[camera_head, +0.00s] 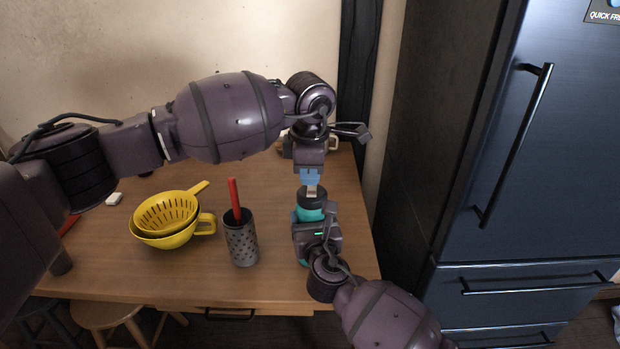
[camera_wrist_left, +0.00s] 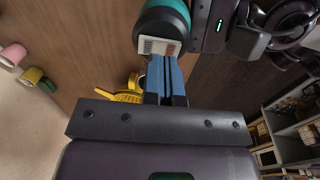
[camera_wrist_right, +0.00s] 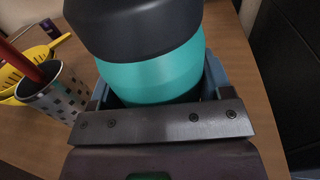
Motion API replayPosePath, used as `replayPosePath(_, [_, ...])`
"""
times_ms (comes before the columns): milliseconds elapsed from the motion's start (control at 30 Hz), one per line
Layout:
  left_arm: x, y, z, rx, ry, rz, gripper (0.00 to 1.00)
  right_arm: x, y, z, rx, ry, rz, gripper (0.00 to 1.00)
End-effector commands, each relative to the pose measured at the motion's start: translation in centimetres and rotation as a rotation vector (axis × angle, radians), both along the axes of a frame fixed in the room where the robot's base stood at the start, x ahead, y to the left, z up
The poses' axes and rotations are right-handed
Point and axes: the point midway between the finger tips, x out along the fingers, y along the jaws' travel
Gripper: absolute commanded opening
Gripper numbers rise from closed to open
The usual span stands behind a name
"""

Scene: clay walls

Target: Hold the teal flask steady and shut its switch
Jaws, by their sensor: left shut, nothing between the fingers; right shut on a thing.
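The teal flask (camera_head: 311,214) with a black lid stands upright near the table's right edge. My right gripper (camera_head: 316,230) is shut around its body; the right wrist view shows the teal flask (camera_wrist_right: 150,72) between the two blue fingers. A small pale switch (camera_wrist_left: 159,46) sits on the lid, seen in the left wrist view. My left gripper (camera_head: 310,178) is above the lid, pointing down, shut and empty. Its blue fingertips (camera_wrist_left: 162,62) are at the switch's edge; I cannot tell whether they touch it. The switch's setting is not clear.
A grey perforated holder (camera_head: 241,240) with a red-handled utensil stands left of the flask. A yellow colander (camera_head: 166,213) sits in a yellow bowl farther left. A dark fridge (camera_head: 560,170) stands right of the table (camera_head: 110,260).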

Motion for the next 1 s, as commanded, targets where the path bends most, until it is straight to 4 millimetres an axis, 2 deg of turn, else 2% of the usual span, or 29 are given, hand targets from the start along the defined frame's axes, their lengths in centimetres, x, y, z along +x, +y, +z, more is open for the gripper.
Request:
replayPosePath(400, [-1.0,0.0,8.1,-0.001,-0.003,-0.001,0.0,0.0,0.0,0.0,0.0,0.0,0.0,0.34])
replayPosePath(600, [-1.4,0.0,11.1,-0.001,-0.001,0.0,0.0,0.0,0.0,0.0,-0.001,0.0,0.0,0.34])
replayPosePath(800, [-1.5,0.1,12.4,-0.001,0.0,0.0,0.0,0.0,0.0,0.0,0.0,0.0,0.0,0.34])
replayPosePath(1000, [-1.6,0.1,12.5,-0.001,0.0,0.0,0.0,0.0,0.0,0.0,0.0,0.0,0.0,0.34])
